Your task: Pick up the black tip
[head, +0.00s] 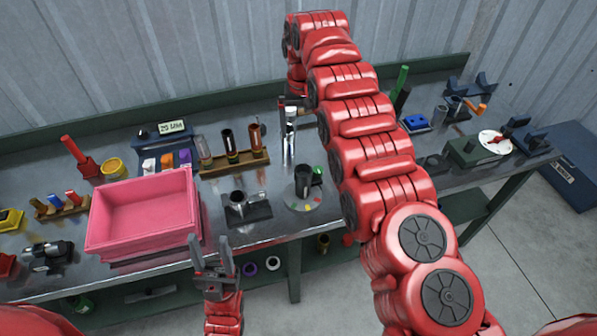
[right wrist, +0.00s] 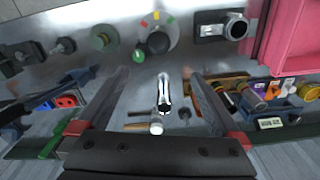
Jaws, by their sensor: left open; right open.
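My right gripper (head: 291,103) is open to the right of the rack, over a chrome cylinder (head: 290,130). In the right wrist view the chrome cylinder (right wrist: 163,92) shows between the spread fingers; I cannot tell if they touch it. The rack there is partly behind a finger. My left gripper (head: 213,256) is open and empty at the front edge.
A pink bin (head: 145,213) stands on the left of the bench. A round plate (head: 303,201) with colored marks bears a dark cylinder (head: 303,179). A black stand with a metal cup (head: 238,200) is beside it. My right arm covers the bench right of centre.

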